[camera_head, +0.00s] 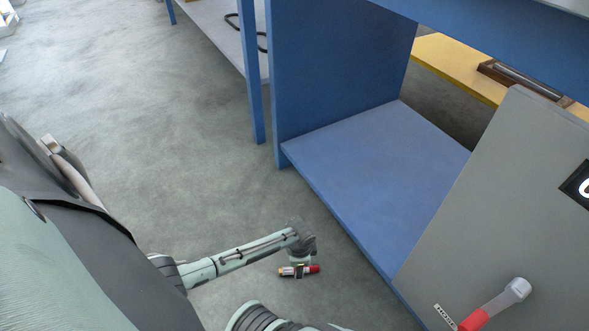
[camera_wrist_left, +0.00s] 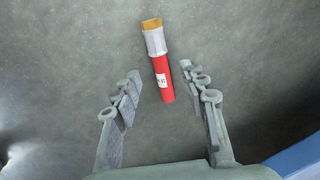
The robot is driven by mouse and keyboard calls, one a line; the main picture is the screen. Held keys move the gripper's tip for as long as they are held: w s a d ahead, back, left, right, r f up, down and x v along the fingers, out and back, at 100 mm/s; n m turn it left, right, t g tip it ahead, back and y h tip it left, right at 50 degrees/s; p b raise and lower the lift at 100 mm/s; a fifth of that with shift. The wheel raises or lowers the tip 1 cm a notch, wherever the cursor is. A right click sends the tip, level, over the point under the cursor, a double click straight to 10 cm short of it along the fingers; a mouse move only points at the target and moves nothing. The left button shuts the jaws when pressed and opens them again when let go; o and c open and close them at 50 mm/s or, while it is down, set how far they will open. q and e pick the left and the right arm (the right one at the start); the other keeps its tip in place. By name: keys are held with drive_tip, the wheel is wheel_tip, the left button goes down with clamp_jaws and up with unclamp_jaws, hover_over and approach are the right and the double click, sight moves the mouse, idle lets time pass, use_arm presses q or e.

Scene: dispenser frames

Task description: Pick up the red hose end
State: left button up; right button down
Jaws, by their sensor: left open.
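The red hose end (camera_head: 313,269) lies on the grey floor in the head view, beside the blue shelf unit. No contact shows. My right gripper is not in view.
A blue shelf (camera_head: 385,150) stands to the right of my left gripper. Open floor (camera_head: 130,110) lies to the left.

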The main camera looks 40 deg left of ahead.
sight(287, 271)
use_arm(q)
drive_tip(key=f, duration=0.1)
drive_tip(key=f+b, duration=0.1)
drive_tip(key=f, duration=0.1)
drive_tip(key=f+b, duration=0.1)
drive_tip(key=shift+w+a+f, duration=0.15)
drive_tip(key=shift+w+f, duration=0.15)
drive_tip(key=shift+c, duration=0.2)
clamp_jaws()
